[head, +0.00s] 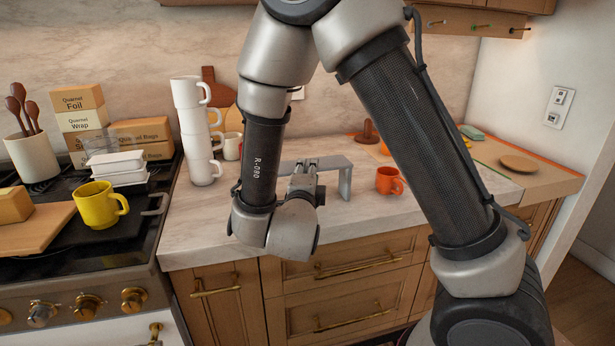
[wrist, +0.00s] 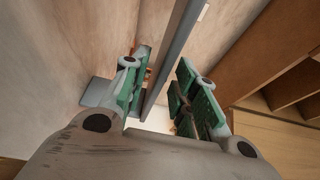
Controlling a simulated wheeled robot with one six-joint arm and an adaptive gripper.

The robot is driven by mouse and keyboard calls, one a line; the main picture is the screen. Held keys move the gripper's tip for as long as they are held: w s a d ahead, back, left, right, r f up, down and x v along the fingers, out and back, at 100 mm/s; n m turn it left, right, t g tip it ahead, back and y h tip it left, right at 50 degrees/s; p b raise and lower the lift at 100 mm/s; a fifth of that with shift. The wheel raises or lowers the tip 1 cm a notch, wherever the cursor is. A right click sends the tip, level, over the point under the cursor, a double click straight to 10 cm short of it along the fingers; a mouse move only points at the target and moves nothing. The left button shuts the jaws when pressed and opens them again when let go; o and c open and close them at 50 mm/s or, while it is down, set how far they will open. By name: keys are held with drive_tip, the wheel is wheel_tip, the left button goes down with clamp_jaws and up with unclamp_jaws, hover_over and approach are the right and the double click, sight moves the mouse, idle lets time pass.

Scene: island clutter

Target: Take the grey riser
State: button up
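The grey riser (head: 345,182) stands on the pale marble counter in the head view, a flat top on upright legs. My gripper (head: 303,170) is at its near side, left of the right leg, and hides part of the riser. In the wrist view the riser shows as a long grey bar (wrist: 174,48) running between the two green-padded fingers of my gripper (wrist: 162,88). The fingers are apart, with a visible gap on the right finger's side. I cannot tell whether the left finger touches the bar.
An orange mug (head: 389,181) stands just right of the riser. A stack of white mugs (head: 195,130) stands at the left of the counter (head: 200,232). A yellow mug (head: 97,205) is on the stove. A round wooden piece (head: 519,163) lies at the far right.

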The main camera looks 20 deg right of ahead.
clamp_jaws()
drive_tip(key=shift+r, duration=2.05)
